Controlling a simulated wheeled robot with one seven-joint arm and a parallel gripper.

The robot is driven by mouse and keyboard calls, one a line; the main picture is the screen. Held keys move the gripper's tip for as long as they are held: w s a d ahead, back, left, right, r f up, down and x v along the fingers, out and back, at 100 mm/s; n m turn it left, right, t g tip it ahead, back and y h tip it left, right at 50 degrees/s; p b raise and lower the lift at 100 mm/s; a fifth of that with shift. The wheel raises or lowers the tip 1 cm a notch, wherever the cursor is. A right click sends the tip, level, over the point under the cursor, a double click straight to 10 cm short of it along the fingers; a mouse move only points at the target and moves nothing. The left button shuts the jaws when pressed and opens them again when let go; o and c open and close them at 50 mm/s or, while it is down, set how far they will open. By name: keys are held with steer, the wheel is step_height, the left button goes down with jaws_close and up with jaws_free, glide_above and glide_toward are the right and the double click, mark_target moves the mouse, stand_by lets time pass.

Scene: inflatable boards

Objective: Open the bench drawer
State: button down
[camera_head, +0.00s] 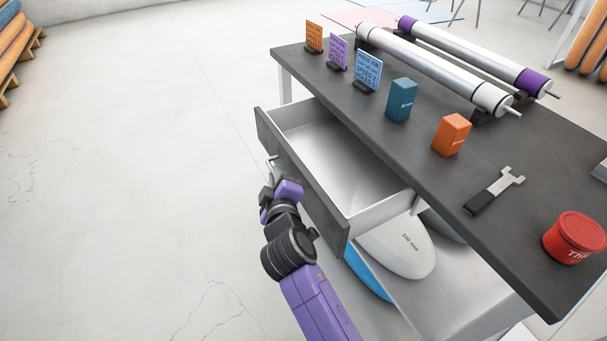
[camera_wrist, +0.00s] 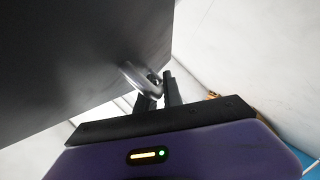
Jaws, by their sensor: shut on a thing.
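The bench drawer (camera_head: 345,212) stands pulled out from under the dark bench top (camera_head: 420,120). Its inside is pale and looks empty. Its dark front panel (camera_head: 318,205) faces my arm. My gripper (camera_head: 270,180) is at the middle of the front panel, at the metal handle (camera_head: 271,161). In the wrist view, the fingers of my gripper (camera_wrist: 160,90) are shut on the curved metal handle (camera_wrist: 138,78), close to the dark drawer front (camera_wrist: 80,60). Part of the handle is hidden by the fingers.
On the bench stand small sign cards (camera_head: 338,52), a blue box (camera_head: 401,100), an orange box (camera_head: 451,134), a wrench (camera_head: 496,190), a red can (camera_head: 575,237) and two rollers (camera_head: 435,68). A white-and-blue board (camera_head: 395,250) lies below. The floor at left is clear.

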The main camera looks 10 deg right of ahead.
steer(key=s+a+b, duration=0.1)
steer(key=s+a, duration=0.1)
steer(key=a, duration=0.3)
steer(key=shift+a+b, duration=0.3)
steer(key=shift+a, duration=0.05)
steer(key=shift+w, duration=0.1)
steer(key=c, duration=1.8)
jaws_free()
steer(key=shift+o, duration=0.2)
steer(key=p+v, duration=0.1)
steer(key=v, duration=0.6)
steer(key=shift+s, duration=0.4)
steer(key=shift+a+r, duration=0.1)
steer(key=shift+r, duration=0.05)
